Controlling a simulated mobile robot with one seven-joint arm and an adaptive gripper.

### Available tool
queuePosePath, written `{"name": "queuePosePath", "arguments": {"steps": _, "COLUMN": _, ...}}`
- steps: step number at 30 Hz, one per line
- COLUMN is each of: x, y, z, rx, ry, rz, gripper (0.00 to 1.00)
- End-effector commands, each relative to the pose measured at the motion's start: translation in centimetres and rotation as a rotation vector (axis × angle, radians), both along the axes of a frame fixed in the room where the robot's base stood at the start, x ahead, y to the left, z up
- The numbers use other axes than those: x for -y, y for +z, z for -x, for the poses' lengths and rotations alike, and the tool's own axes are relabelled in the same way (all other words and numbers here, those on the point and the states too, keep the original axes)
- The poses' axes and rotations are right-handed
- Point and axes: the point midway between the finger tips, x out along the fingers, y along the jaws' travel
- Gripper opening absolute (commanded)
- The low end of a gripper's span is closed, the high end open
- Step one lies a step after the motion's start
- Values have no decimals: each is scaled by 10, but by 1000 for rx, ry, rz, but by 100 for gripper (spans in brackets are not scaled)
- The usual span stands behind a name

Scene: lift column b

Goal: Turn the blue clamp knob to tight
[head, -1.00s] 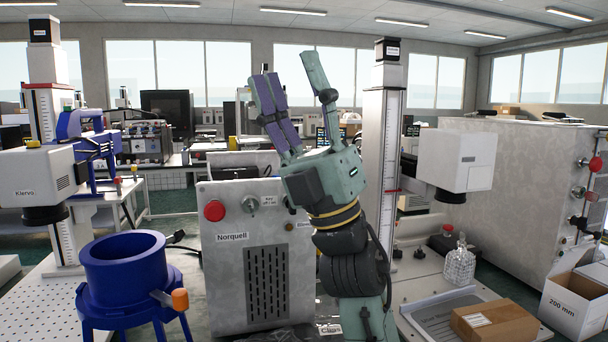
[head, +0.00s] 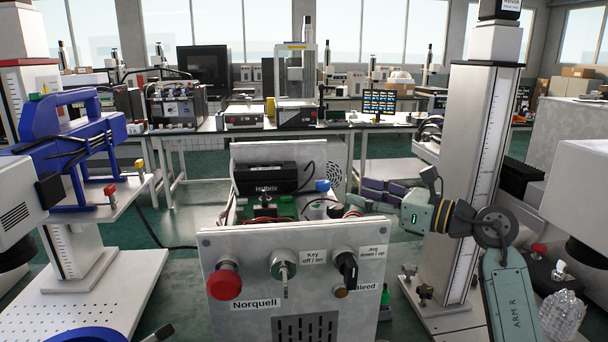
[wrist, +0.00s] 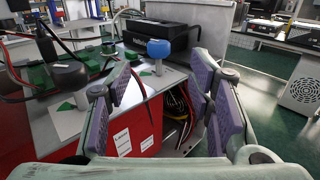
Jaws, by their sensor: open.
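The blue clamp knob (wrist: 158,48) stands upright on a short stem on the grey deck of an open cabinet. Its cap also shows in the head view (head: 322,186), behind the front panel. A white plate (wrist: 143,76) with a green triangle lies at its foot. My gripper (wrist: 163,80) is open and empty. In the head view my gripper (head: 358,194) reaches in from the right of the cabinet. Which way the knob is turned I cannot tell.
A dark knob (wrist: 68,74) on another marked plate stands left of the blue one. A black box (wrist: 160,33) lies behind. Below is a red-sided opening with cables (wrist: 178,108). The front panel (head: 231,254) carries a red button, key switch and jog knob.

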Motion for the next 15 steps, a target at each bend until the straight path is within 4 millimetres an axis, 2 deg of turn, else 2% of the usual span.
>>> {"name": "queuePosePath", "arguments": {"steps": 15, "x": -73, "y": 3, "z": -45, "rx": -4, "ry": 4, "rz": 0, "gripper": 48}}
